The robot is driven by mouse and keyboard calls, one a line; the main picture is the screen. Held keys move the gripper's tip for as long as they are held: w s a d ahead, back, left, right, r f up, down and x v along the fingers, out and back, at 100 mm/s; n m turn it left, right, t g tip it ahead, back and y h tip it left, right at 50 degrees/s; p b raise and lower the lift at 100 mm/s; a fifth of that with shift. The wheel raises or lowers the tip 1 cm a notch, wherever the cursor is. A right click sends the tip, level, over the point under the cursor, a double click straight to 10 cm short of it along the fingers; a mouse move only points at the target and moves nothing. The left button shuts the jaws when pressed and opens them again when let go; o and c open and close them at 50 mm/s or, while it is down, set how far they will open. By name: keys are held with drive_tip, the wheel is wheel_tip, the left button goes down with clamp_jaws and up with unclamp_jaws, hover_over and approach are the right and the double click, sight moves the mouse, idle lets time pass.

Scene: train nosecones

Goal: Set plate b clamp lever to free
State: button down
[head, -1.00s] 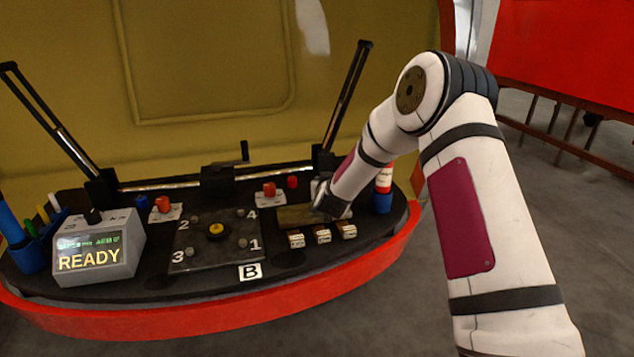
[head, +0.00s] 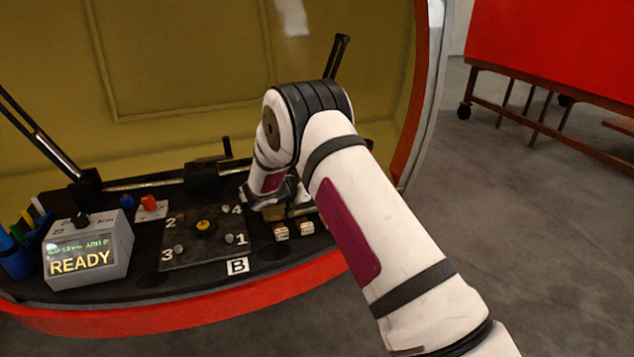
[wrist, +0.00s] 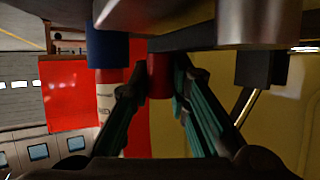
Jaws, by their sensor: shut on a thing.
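Plate B (head: 190,249) is a dark square plate with a yellow centre knob and corner numbers, next to a white B label (head: 237,266). In the wrist view my gripper (wrist: 160,88) is shut with a red knob (wrist: 158,72) between its teal-lined fingers. The knob looks like the clamp lever's handle; its base and setting are hidden. In the head view my wrist (head: 268,198) covers the area at the plate's back right, and the fingers are hidden. Another red lever (head: 148,203) on a white base stands at the plate's back left.
A grey display box (head: 90,250) reading READY stands at the left, next to a blue pen holder (head: 18,262). Small labelled blocks (head: 281,231) lie right of the plate. A rail with a black slide (head: 203,177) runs behind. A blue holder (wrist: 105,50) is close beside my fingers.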

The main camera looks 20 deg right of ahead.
drive_tip(key=shift+s+m+g+h, duration=0.3)
drive_tip(key=shift+m+g+h, duration=0.1)
idle(0.3)
drive_tip(key=c, duration=1.5)
unclamp_jaws()
drive_tip(key=v, duration=1.2)
